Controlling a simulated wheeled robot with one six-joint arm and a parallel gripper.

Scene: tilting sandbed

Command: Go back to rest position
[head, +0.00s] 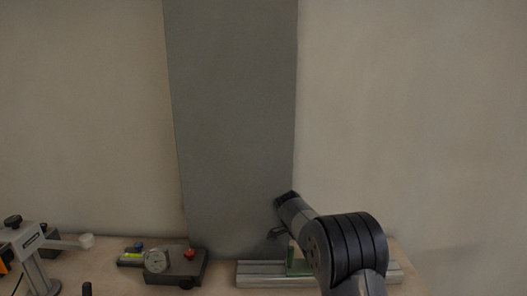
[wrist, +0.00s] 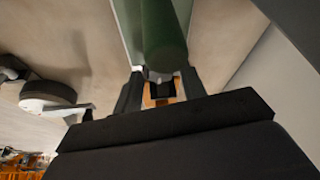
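My gripper (wrist: 162,88) is in the wrist view, with two dark fingers standing apart and a visible gap between them. A dark green cylinder (wrist: 164,30) with a small pale tip lies just past the fingertips. I cannot tell whether it touches them, but the fingers do not look closed on it. In the head view my grey and black arm reaches up from the lower right over the bench. My fingers are mostly hidden there, beside a small green part (head: 298,265) on a metal rail.
The aluminium rail (head: 258,268) lies on the bench (head: 110,268). To its left are a dark block with a dial gauge (head: 155,261) and a red knob (head: 189,253), then a grey stand (head: 32,250) at far left. A tall grey panel (head: 235,110) stands behind.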

